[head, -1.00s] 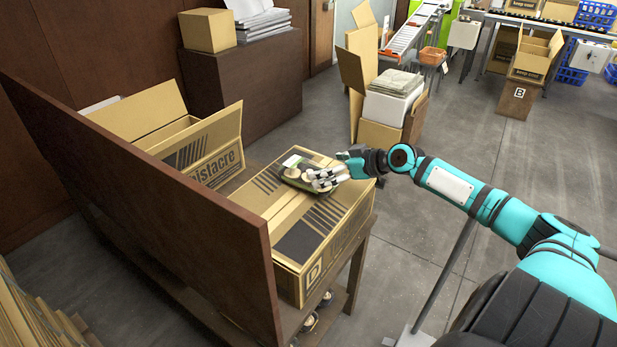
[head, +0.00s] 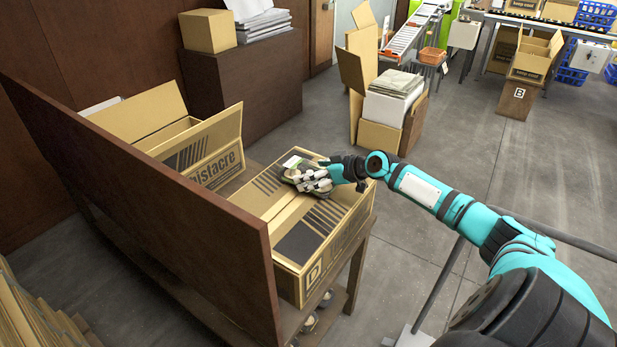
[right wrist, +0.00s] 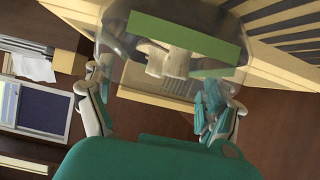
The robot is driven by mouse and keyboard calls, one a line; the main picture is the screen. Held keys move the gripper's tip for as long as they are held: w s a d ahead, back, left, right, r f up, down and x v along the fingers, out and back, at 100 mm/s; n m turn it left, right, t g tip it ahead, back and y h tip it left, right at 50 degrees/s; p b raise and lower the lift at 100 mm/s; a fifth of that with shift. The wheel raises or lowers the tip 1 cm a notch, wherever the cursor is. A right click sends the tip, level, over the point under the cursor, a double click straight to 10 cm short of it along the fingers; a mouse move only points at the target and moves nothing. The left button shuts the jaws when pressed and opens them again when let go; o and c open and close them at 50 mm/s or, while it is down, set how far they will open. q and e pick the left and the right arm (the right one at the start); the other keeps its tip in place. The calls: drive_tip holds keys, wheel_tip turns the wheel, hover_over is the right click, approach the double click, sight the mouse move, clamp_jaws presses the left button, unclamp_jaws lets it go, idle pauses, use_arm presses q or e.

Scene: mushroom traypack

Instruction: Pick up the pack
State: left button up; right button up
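The pack (head: 293,163) is a small tray of pale mushrooms with clear film and a green and white label. It lies on top of a closed cardboard box (head: 318,217). My right gripper (head: 310,181) is at the pack's near right side and covers part of it. In the right wrist view the pack (right wrist: 175,60) shows clear film and green label strips. There the right gripper's fingers (right wrist: 152,103) are spread wide, one near each side of the pack; contact is not clear. My left gripper is not in view.
A brown board (head: 150,205) stands along the left of the box. An open carton (head: 190,140) is behind it. Below, a shelf holds a few small packs (head: 309,323). Open floor (head: 420,240) lies to the right, with a carton of papers (head: 390,108) further back.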

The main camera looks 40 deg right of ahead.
drive_tip(key=c, duration=0.7)
drive_tip(key=shift+o, duration=0.2)
